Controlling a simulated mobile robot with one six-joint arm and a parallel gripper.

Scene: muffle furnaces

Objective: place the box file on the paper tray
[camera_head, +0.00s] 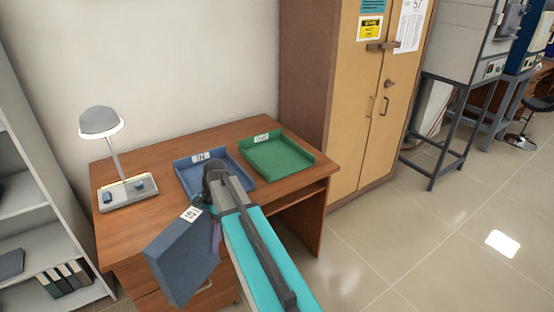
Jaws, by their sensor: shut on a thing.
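A dark blue box file (180,258) with a white label hangs tilted in front of the desk's near edge. My gripper (214,232) is shut on the box file at its right side; my arm hides most of the fingers. Two paper trays lie on the desk: a blue tray (187,180) with an "IN" label and a green tray (277,158) with a label at its back. Both trays look empty where visible. My wrist covers the near part of the blue tray. The box file is apart from both trays, nearer the camera.
The wooden desk (130,232) carries a grey lamp (100,122) at its left. A tall wooden cabinet (350,95) stands right of the desk. Grey shelves (22,212) with binders stand at the left. The tiled floor (430,245) at the right is clear.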

